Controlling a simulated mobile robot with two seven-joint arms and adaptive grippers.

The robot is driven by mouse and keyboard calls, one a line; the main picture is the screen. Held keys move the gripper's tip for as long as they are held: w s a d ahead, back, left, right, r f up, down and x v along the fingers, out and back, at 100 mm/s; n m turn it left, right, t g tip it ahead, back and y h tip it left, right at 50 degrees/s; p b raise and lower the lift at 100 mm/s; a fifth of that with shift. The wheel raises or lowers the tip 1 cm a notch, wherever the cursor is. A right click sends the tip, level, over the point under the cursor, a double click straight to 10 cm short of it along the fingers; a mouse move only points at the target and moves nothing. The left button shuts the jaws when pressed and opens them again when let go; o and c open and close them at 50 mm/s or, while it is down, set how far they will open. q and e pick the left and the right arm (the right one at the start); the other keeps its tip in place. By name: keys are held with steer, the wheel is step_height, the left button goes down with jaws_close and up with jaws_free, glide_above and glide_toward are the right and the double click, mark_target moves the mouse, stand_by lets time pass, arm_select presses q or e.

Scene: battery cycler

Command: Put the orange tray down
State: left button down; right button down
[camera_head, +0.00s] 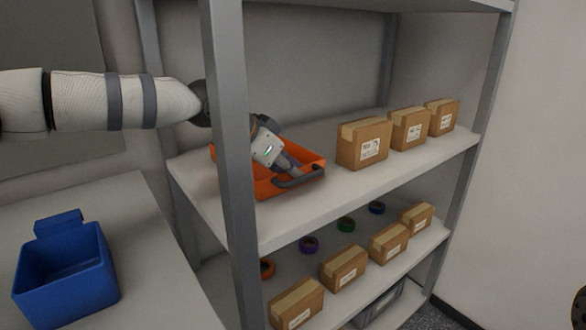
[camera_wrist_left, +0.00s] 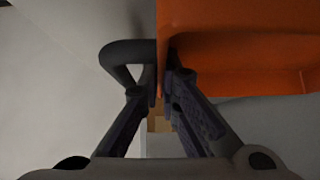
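The orange tray (camera_head: 267,187) is at the middle shelf board (camera_head: 345,190), at its left end behind the front post. It looks level and at the board's surface; a small gap beneath cannot be ruled out. A dark grey handle (camera_head: 300,179) is on its near right side. My left gripper (camera_head: 290,170) reaches over the tray to this handle. In the left wrist view, the fingers (camera_wrist_left: 157,95) are close together at the handle (camera_wrist_left: 122,62) and the orange wall (camera_wrist_left: 235,45), with the tray between them.
A grey post (camera_head: 230,150) stands in front of my left wrist and hides part of the tray. Cardboard boxes (camera_head: 362,145) stand to the right on the same board. Tape rolls and more boxes (camera_head: 345,268) are below. A blue bin (camera_head: 66,270) is on the left table.

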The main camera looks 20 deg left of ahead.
arm_select(q)
steer(key=shift+r, duration=0.15)
